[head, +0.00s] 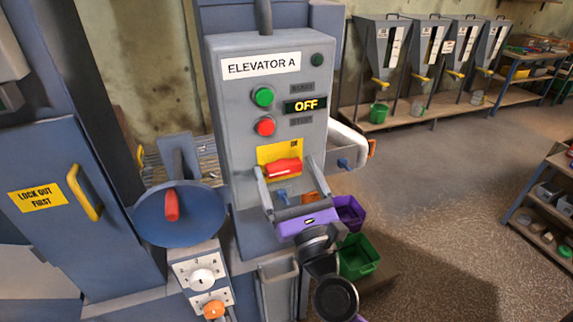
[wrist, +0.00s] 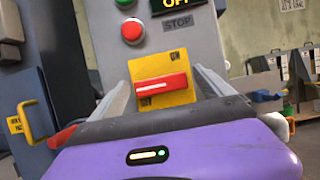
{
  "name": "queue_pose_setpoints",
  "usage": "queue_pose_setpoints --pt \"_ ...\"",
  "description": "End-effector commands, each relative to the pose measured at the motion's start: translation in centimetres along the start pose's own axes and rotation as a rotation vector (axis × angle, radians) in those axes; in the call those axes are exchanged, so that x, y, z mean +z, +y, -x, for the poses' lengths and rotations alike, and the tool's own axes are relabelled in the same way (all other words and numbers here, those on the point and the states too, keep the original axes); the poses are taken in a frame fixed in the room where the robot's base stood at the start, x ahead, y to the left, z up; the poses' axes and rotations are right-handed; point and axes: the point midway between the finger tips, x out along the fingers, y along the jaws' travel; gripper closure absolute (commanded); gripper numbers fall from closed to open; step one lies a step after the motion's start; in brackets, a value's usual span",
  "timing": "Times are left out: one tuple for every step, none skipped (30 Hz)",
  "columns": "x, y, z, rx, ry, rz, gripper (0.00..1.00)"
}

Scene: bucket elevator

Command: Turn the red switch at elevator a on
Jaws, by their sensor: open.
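The red switch (head: 283,167) sits on a yellow plate (head: 266,155) low on the grey box labelled ELEVATOR A (head: 261,66). Its handle lies roughly level. In the wrist view the red switch (wrist: 160,88) is near the middle, with ON at the top of its plate and OFF at the bottom left. The display (head: 306,105) above reads OFF. My gripper (head: 286,172) is open, its two fingers pointing at the switch, one on each side. In the wrist view the fingers (wrist: 160,85) also show either side of the plate. I cannot tell whether they touch it.
A green button (head: 263,97) and a red button (head: 265,126) are above the switch. A blue disc with a red handle (head: 171,205) and a panel with knobs (head: 202,276) stand left. Purple (head: 350,212) and green bins (head: 358,256) are right. Open floor lies further right.

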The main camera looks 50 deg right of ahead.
Motion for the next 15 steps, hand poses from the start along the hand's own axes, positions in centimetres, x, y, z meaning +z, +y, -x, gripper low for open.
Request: queue_pose_setpoints --pt "0.03 -0.04 -0.26 -0.001 0.001 0.0 0.09" --pt "-0.01 -0.04 -0.33 -0.001 0.001 0.0 0.09" --pt "-0.05 -0.04 -0.38 -0.001 0.001 0.0 0.09" --pt "-0.06 -0.03 -0.4 0.0 0.001 0.0 0.09" --pt "-0.08 -0.03 -0.4 0.0 0.001 0.0 0.09" --pt "-0.1 -0.02 -0.39 0.0 0.001 0.0 0.09" --pt "-0.1 -0.02 -0.38 0.0 0.001 0.0 0.09" --pt "-0.1 -0.02 -0.37 0.0 0.001 -0.001 0.09" --pt "-0.1 -0.02 -0.37 0.0 0.001 -0.001 0.09" --pt "-0.1 -0.02 -0.37 0.0 0.001 -0.001 0.11" --pt "-0.1 -0.02 -0.36 0.0 0.001 -0.001 0.17" --pt "-0.09 -0.02 -0.36 0.0 0.001 -0.001 0.25" --pt "-0.09 -0.02 -0.36 0.0 0.001 -0.001 0.31" --pt "-0.08 -0.02 -0.36 0.0 0.001 -0.001 0.37" --pt "-0.08 -0.02 -0.36 0.0 0.001 -0.001 0.44"
